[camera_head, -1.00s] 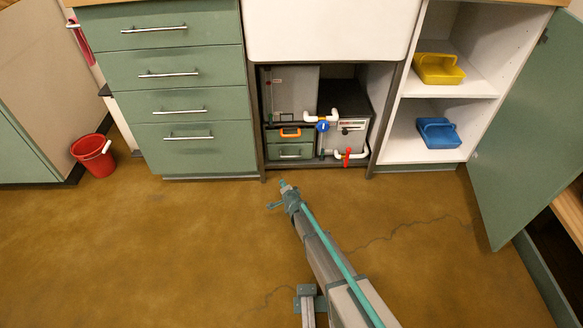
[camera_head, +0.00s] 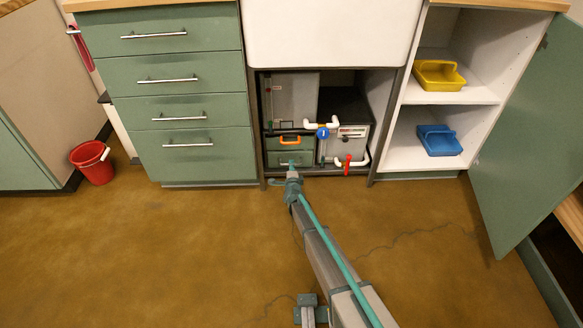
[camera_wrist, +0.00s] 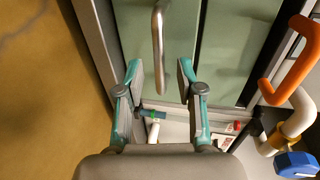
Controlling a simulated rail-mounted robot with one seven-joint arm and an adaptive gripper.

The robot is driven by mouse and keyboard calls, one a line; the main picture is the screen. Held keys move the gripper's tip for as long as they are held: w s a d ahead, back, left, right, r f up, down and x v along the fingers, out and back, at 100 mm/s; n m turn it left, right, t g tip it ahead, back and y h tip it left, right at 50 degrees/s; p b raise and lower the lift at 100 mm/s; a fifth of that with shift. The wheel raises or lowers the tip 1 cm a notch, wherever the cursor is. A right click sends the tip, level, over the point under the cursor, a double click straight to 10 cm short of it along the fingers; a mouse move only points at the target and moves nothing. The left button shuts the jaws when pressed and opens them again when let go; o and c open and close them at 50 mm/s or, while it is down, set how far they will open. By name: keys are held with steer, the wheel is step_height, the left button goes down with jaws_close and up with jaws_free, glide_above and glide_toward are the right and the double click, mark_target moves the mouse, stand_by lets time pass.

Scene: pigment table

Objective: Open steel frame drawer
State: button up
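In the head view, two small green drawers sit in the steel frame under the white basin. The lower drawer (camera_head: 304,160) appears closed, and my gripper (camera_head: 291,167) partly covers its front. In the wrist view, a bare steel handle (camera_wrist: 158,45) runs along the green drawer front (camera_wrist: 133,30), both turned sideways there. My gripper (camera_wrist: 160,70) is open and empty, with one fingertip on each side of the handle's line. I cannot tell how much depth separates fingertips and handle. The upper drawer has an orange handle (camera_head: 290,141), which also shows in the wrist view (camera_wrist: 290,65).
White pipes with a blue valve (camera_head: 323,133) and a red valve (camera_head: 348,163) are right of the drawers. The frame's upright (camera_head: 262,130) stands close on the left. A green drawer cabinet (camera_head: 200,165) is left, an open cupboard (camera_head: 470,120) right. The floor in front is clear.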

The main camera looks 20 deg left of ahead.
steer(key=shift+b+x, duration=0.3)
steer(key=shift+x, duration=1.2)
jaws_close()
